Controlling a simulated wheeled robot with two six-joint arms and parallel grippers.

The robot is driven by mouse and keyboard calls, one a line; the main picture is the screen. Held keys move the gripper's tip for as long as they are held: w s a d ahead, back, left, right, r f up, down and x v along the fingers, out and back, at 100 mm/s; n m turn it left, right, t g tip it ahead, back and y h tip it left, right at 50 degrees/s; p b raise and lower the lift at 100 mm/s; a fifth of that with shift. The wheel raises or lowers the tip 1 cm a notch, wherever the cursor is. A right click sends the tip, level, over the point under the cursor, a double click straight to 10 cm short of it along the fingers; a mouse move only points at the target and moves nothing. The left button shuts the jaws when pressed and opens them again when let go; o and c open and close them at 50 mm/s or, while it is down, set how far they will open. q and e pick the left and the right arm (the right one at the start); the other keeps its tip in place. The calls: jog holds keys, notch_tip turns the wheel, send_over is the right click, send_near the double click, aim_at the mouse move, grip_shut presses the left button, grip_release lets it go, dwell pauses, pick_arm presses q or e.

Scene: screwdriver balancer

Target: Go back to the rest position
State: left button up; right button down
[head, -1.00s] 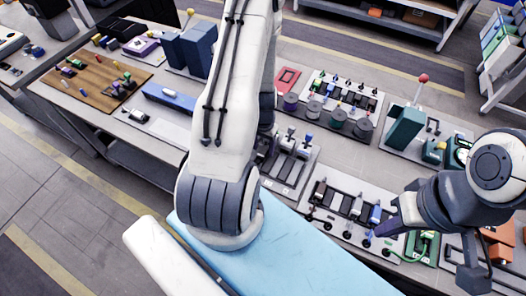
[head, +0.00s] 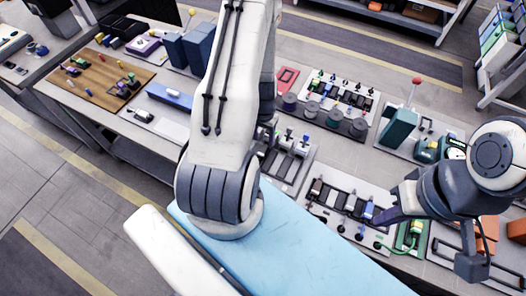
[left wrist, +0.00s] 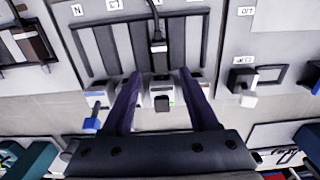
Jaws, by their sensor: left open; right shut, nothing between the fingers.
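My left arm comes down large through the middle of the head view, and its gripper is hidden there. In the left wrist view my left gripper (left wrist: 159,80) is open, its two purple fingers spread over a grey panel. A small white-and-black part (left wrist: 162,98) with a green light shows between the fingers; I cannot tell whether they touch anything.
The bench carries a wooden board (head: 98,80), blue bins (head: 195,45), a row of spools (head: 325,115) and a teal block (head: 398,127). A light blue surface (head: 300,250) lies in front. A blue-handled part (left wrist: 92,120) is left of my left fingers.

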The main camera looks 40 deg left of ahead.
pick_arm(q)
jog(key=w+d+r+m+b, duration=0.1)
jog(key=d+r+m, duration=0.1)
jog(key=d+r, duration=0.55)
jog(key=w+d+r+m+b, duration=0.2)
jog(key=d+r, duration=0.3)
jog(key=d, duration=0.5)
jog(key=s+d+r+m+b, duration=0.1)
jog(key=s+d+r+m, duration=0.1)
jog(key=s+d+r, duration=0.3)
jog(key=s+d+r+m+h+b, duration=0.1)
jog(key=s+d+r+m, duration=0.2)
jog(key=s, duration=0.7)
jog(key=d+r, duration=0.2)
jog(key=d, duration=0.1)
jog(key=shift+s+m, duration=0.3)
